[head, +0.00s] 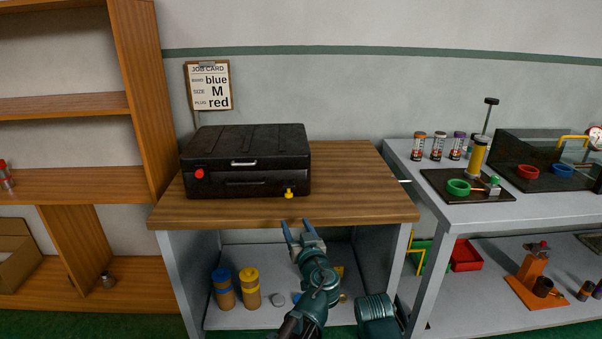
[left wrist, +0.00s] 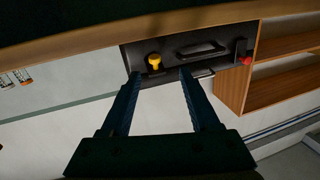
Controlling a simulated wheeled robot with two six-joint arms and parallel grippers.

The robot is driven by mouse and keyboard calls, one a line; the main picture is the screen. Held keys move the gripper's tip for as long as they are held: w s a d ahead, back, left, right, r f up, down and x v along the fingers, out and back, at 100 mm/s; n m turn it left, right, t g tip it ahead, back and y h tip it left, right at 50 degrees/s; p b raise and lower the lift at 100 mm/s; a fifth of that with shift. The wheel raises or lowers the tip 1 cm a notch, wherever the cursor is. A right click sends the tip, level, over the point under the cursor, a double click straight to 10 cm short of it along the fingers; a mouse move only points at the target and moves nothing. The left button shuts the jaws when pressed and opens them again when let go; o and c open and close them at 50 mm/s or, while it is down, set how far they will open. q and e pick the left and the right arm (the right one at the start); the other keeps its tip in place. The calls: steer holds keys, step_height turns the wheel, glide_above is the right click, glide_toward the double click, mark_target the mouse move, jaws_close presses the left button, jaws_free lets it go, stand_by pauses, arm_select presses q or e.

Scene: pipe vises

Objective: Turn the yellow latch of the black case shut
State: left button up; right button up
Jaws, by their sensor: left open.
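The black case (head: 247,145) lies on the wooden bench top with its lid down. The yellow latch (head: 289,193) is at the lower right of its front face; it also shows in the left wrist view (left wrist: 154,60). A red latch (head: 199,174) is at the front left. My left gripper (head: 297,224) is open and empty, in front of the bench's front edge and below the yellow latch, apart from it. In the left wrist view, the two fingers (left wrist: 155,85) point toward the case front. My right gripper is not in view.
The wooden bench top (head: 355,190) is clear right of the case. Its front edge lies near my left gripper. Blue-capped and yellow-capped cylinders (head: 250,290) stand on the shelf below. A job card (head: 208,86) hangs behind. A grey bench (head: 420,170) with vises stands at right.

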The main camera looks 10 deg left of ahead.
mark_target(290, 196)
arm_select(q)
steer(key=shift+t, duration=0.3)
steer(key=x, duration=0.4)
steer(key=r+x, duration=0.1)
steer(key=x, duration=0.4)
steer(key=d+x, duration=0.1)
steer(key=x, duration=0.4)
steer(key=shift+w+r, duration=0.25)
steer(key=shift+w, duration=0.2)
jaws_close()
stand_by(0.7)
